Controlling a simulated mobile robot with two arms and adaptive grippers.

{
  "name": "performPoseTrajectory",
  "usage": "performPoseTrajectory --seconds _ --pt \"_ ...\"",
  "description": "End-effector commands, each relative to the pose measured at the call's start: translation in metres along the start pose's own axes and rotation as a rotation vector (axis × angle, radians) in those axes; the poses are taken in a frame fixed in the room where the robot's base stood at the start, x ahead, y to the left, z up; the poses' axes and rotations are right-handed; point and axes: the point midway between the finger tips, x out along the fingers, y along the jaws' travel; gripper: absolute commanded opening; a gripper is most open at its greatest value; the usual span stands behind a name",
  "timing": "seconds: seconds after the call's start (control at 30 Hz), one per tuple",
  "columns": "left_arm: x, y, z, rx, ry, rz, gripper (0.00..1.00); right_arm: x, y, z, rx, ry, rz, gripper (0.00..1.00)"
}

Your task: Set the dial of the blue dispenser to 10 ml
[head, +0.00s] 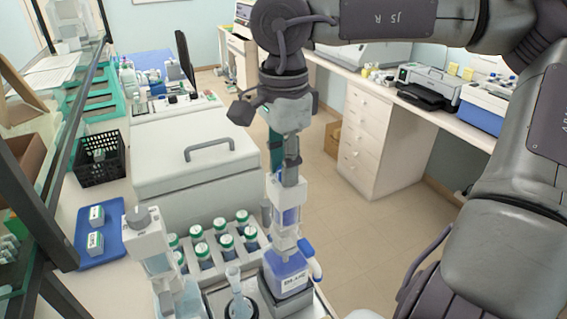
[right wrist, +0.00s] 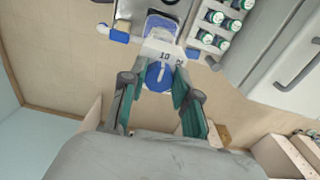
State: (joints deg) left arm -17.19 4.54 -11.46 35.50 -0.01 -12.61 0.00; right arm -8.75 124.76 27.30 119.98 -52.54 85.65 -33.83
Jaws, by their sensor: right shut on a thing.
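The blue dispenser stands at the lower middle of the head view, a bottle with blue liquid and a white label (head: 290,284) under a tall white pump head (head: 285,212). In the right wrist view its round blue dial (right wrist: 157,78) sits between my green fingers, below a printed "10" on the white housing (right wrist: 165,52). A pale pointer mark shows on the dial, but its exact setting is too small to read. My right gripper (right wrist: 160,84) is shut on the dial; in the head view the gripper (head: 289,178) comes down from above onto the pump head. My left gripper is out of view.
Further back are a white box with a handle (head: 195,165), a blue tray (head: 88,262) and a black basket (head: 92,170). Open floor lies right.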

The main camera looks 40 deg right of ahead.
Motion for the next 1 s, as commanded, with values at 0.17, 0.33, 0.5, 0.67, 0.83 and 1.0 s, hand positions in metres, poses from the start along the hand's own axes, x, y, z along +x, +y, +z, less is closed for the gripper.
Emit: performPoseTrajectory --seconds 0.17,0.33,0.5,0.67,0.83,1.0 --pt "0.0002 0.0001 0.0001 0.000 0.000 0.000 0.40 -0.0003 0.0000 0.0001 -0.011 0.000 -0.001 0.00" --pt "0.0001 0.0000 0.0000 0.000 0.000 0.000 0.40 -0.0003 0.0000 0.0001 -0.011 -0.001 -0.001 0.00" --pt "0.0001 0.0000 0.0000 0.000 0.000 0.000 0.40 -0.0003 -0.0001 0.0001 -0.011 -0.001 -0.001 0.44" --pt "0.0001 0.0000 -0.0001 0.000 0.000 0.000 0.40 -0.0002 0.0000 0.0001 -0.010 -0.001 -0.001 0.56" --pt "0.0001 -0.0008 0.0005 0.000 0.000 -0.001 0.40 -0.0002 0.0000 0.0001 -0.009 -0.001 0.000 0.56" --pt "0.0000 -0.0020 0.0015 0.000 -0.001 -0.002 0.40 -0.0096 -0.0009 0.0001 -0.008 -0.001 -0.003 0.56"
